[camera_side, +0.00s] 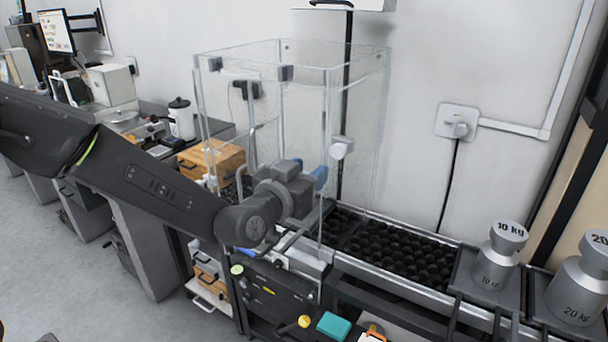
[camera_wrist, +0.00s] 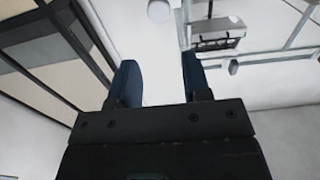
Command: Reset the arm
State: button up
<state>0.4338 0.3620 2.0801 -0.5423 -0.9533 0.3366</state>
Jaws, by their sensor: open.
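My gripper (camera_wrist: 160,76) shows in the wrist view with its two dark blue fingers standing apart. Nothing sits between them, only the pale wall or ceiling behind. In the side view my gripper (camera_side: 320,176) is at the end of my dark arm, in front of or inside the clear glass case (camera_side: 360,75); I cannot tell which.
A roller conveyor (camera_side: 400,250) runs below and right of the case. A 10 kg weight (camera_side: 497,262) and a 20 kg weight (camera_side: 580,292) stand at its right. Wooden boxes (camera_side: 212,158) and a cluttered bench are at left. A wall socket (camera_side: 458,122) is behind.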

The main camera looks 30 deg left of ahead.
jog(key=shift+s, duration=0.5)
jog(key=s+a+r+m+g+h, duration=0.1)
jog(key=s+a+r+g+h, duration=0.35)
jog(key=s, duration=0.45)
jog(key=s+a+f+g+y, duration=0.1)
jog(key=s+a+g, duration=0.1)
jog(key=s, duration=0.4)
jog(key=s+a+f+g+y, duration=0.2)
jog(key=s+a+g, duration=0.1)
jog(key=s+a, duration=0.2)
jog(key=s+a+f+n+g+y, duration=0.1)
jog(key=s+a+f+g, duration=0.1)
jog(key=s, duration=0.7)
jog(key=shift+a+f+g, duration=0.15)
jog(key=shift+a+g, duration=0.3)
jog(key=shift+a, duration=0.4)
jog(key=shift+o, duration=0.3)
jog(key=shift+y, duration=0.25)
